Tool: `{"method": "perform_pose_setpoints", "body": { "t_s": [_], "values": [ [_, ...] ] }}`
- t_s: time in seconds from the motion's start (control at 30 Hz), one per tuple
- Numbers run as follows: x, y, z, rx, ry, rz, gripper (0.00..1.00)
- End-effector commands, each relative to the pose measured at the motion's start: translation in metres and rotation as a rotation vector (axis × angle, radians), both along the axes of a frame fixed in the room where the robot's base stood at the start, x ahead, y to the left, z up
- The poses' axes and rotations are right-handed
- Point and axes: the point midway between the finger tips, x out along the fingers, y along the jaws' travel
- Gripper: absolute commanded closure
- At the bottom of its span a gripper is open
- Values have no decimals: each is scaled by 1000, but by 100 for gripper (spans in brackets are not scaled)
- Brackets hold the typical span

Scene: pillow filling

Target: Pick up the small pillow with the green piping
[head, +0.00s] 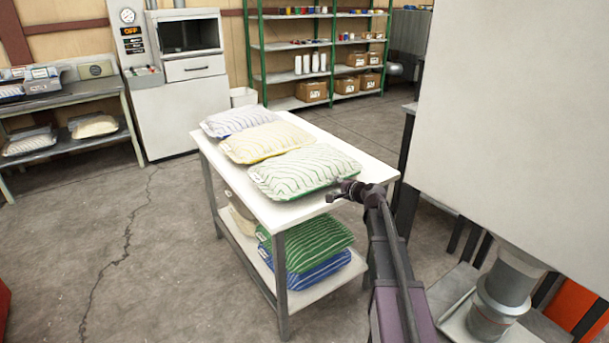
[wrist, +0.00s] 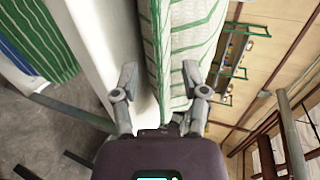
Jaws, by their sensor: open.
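The small pillow with green piping (head: 305,170) is white with a grey-green line pattern and lies flat on the white table top, nearest the front right. My gripper (head: 341,191) is at its near right end, just above the table top. In the wrist view the pillow (wrist: 172,45) fills the space ahead, its green-piped edge lying between the two open fingers of my gripper (wrist: 160,78). The fingers do not look closed on it. I cannot tell whether either finger touches the cloth or how far the edge reaches in.
The white table (head: 208,150) also bears a yellow-piped pillow (head: 265,141) and a blue-piped pillow (head: 238,120) behind. Its lower shelf holds a green striped pillow (head: 318,243) and a blue one (head: 312,277). A large pale machine (head: 515,110) stands close on the right. Floor on the left is clear.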

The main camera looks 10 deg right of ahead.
Motion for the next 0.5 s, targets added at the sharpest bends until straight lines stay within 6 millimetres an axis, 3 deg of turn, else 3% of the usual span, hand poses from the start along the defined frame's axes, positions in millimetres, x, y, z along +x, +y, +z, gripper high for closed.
{"method": "perform_pose_setpoints", "body": {
  "t_s": [0.5],
  "values": [
    [36, 16, -16, 0, 0, 0, 43]
  ]
}}
